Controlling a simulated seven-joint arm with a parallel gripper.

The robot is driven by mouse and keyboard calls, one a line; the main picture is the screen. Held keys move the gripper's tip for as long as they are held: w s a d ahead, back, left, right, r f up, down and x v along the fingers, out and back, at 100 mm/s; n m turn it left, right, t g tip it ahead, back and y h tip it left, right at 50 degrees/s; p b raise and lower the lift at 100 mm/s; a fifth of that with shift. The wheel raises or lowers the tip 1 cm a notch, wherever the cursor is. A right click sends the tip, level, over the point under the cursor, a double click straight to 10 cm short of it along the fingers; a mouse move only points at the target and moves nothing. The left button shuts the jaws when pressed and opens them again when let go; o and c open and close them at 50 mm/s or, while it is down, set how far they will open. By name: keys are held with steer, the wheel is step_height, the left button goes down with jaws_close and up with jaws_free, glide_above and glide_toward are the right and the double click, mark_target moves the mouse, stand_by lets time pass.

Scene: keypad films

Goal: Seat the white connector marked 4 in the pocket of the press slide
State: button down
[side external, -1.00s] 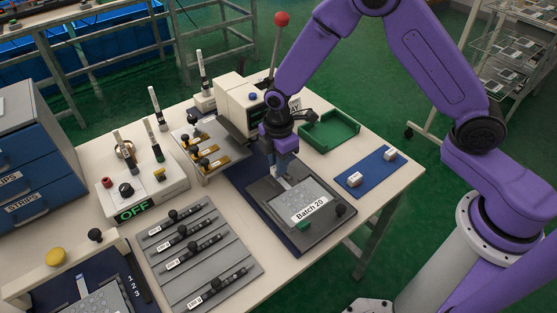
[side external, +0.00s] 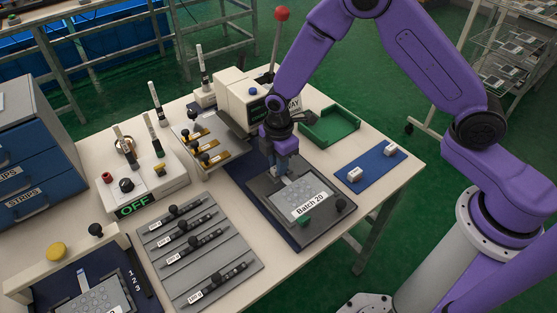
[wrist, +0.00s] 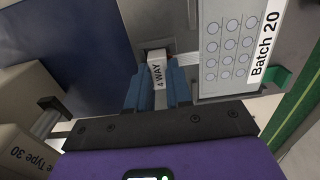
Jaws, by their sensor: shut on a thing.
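My gripper (wrist: 160,88) is shut on the white connector marked 4 WAY (wrist: 158,73), with one blue finger on each side of it. In the side external view my gripper (side external: 283,172) points down at the back end of the grey press slide (side external: 262,190). The keypad film marked Batch 20 (side external: 303,190) lies on the slide; in the wrist view the film (wrist: 232,45) is right of the connector. A pale tail (wrist: 186,57) runs from the film towards the connector. I cannot tell whether the connector sits in the pocket, as the fingers hide its lower part.
Two white connectors (side external: 354,174) (side external: 389,149) lie on a blue mat (side external: 372,166) at the right. An empty green tray (side external: 330,127) stands behind it. The press with a red-knobbed lever (side external: 281,14) is close behind my gripper. Marked strips (side external: 190,238) lie on a grey rack at the left.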

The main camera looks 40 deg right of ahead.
steer(key=c, duration=0.9)
jaws_free()
steer(key=shift+c, duration=0.2)
step_height(320, 180, up, 17)
steer(key=shift+r, duration=0.2)
steer(key=s+d+r+m, duration=0.1)
steer(key=s+d, duration=0.3)
steer(key=s, duration=0.5)
steer(key=s+d+r+m, duration=0.1)
steer(key=s+d, duration=0.3)
steer(key=s, duration=0.6)
steer(key=s+d+r+m, duration=0.1)
steer(key=s+d+m, duration=0.2)
steer(key=s, duration=0.6)
steer(key=shift+s+d, duration=0.25)
steer(key=shift+d, duration=0.6)
